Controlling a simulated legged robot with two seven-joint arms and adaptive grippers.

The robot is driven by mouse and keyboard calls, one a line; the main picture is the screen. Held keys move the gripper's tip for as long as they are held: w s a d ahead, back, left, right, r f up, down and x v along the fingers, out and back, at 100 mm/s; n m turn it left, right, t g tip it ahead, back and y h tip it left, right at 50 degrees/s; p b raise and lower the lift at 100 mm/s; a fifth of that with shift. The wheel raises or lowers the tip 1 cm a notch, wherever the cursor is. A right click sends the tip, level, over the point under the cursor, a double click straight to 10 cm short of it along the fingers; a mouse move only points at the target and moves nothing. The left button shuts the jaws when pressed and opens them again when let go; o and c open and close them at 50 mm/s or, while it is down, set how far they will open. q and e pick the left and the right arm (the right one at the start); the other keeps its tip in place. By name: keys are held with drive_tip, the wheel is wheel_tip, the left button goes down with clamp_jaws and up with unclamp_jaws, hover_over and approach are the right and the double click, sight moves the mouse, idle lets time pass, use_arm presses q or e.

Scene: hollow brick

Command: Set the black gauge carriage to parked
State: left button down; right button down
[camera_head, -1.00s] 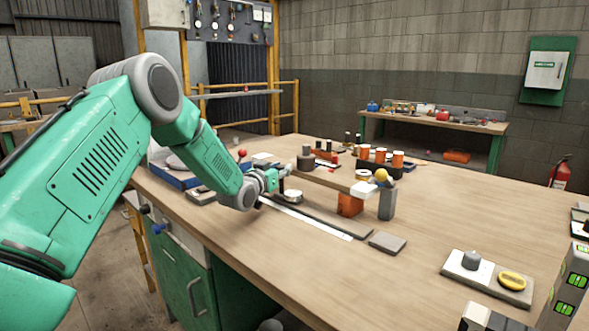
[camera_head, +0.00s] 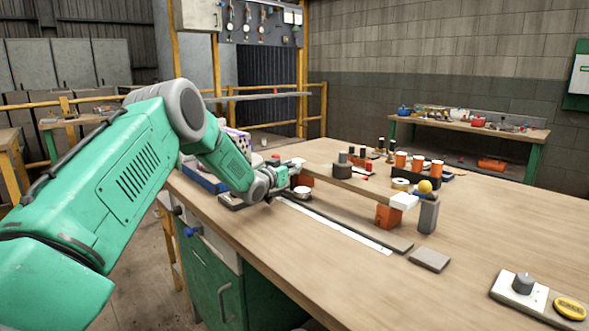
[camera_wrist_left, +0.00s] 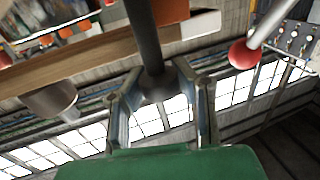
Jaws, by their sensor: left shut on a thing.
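The black gauge carriage shows in the left wrist view as a dark post with a round end (camera_wrist_left: 147,40). My left gripper (camera_wrist_left: 160,88) is shut on this post, which lies between its two fingers. In the head view my left gripper (camera_head: 284,180) is low at the far left part of the bench, over the slide rail, and hides most of the carriage. A round silver piece (camera_head: 301,192) sits right beside the gripper. The dark rail (camera_head: 355,226) with a white strip (camera_head: 345,232) runs from there toward the front right. My right gripper is out of view.
A raised wooden beam (camera_head: 360,184) on an orange block (camera_head: 388,215) stands behind the rail. A flat grey block (camera_head: 430,260) lies past its near end. A red ball knob (camera_wrist_left: 243,55) is close to the gripper.

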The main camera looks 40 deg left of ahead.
use_arm(q)
drive_tip(key=c, duration=1.2)
unclamp_jaws()
drive_tip(key=shift+s+a, duration=0.15)
drive_tip(key=shift+s, duration=0.05)
drive_tip(key=shift+s+a+f, duration=0.1)
drive_tip(key=shift+a+f, duration=0.2)
drive_tip(key=shift+a, duration=0.2)
drive_tip(key=s, duration=0.4)
drive_tip(key=s+d, duration=0.1)
drive_tip(key=s, duration=0.2)
drive_tip(key=s+d, duration=0.1)
drive_tip(key=s, duration=0.3)
drive_tip(key=shift+s, duration=0.3)
drive_tip(key=shift+d+r, duration=0.15)
drive_tip(key=shift+d, duration=0.3)
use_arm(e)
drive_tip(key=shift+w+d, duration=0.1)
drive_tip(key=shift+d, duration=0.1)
use_arm(q)
drive_tip(key=shift+a, duration=0.1)
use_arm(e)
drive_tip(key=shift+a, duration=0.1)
